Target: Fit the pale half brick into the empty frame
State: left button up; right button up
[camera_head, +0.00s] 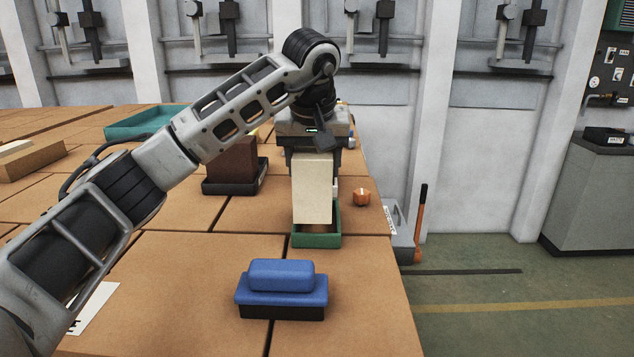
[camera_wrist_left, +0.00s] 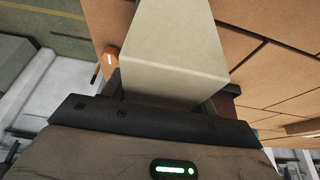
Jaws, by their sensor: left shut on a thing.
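The pale half brick (camera_head: 312,190) is a cream block held upright in my left gripper (camera_head: 318,152), which is shut on its top end. It also fills the top middle of the left wrist view (camera_wrist_left: 175,50). A green frame (camera_head: 316,241) stands on the table right under the brick. The brick's lower end overlaps the frame in the head view, and I cannot tell whether it is inside or just above it. A dark frame (camera_head: 232,188) to the left holds a dark brown brick (camera_head: 233,160). My right gripper is not in view.
A blue lidded block (camera_head: 281,285) lies in front of the green frame. A small orange object (camera_head: 362,197) sits just right of it, near the table's right edge. A teal tray (camera_head: 148,122) and a tan brick stack (camera_head: 30,160) are at the left.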

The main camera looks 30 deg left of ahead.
aim_at(316, 153)
pick_arm(q)
jog(key=shift+w+f, duration=0.4)
jog(key=shift+w, duration=0.1)
notch_tip(316, 153, down, 3)
jog(key=shift+w+p, duration=0.15)
jog(key=shift+p, duration=0.45)
jog(key=shift+c, duration=0.6)
jog(key=shift+s+d+f, duration=0.1)
jog(key=shift+s+f, duration=0.1)
jog(key=shift+f, duration=0.3)
grip_shut()
jog(key=o, duration=1.2)
grip_release()
jog(key=shift+f, duration=0.1)
jog(key=o, duration=0.4)
jog(key=shift+w+f, duration=0.2)
jog(key=shift+w, duration=0.05)
jog(key=shift+c, duration=0.2)
jog(key=shift+w+a+f, duration=0.1)
jog(key=shift+w+a, duration=0.1)
jog(key=shift+w, duration=0.1)
jog(key=b+v, duration=0.1)
jog(key=v, duration=1.2)
jog(key=shift+f, duration=0.1)
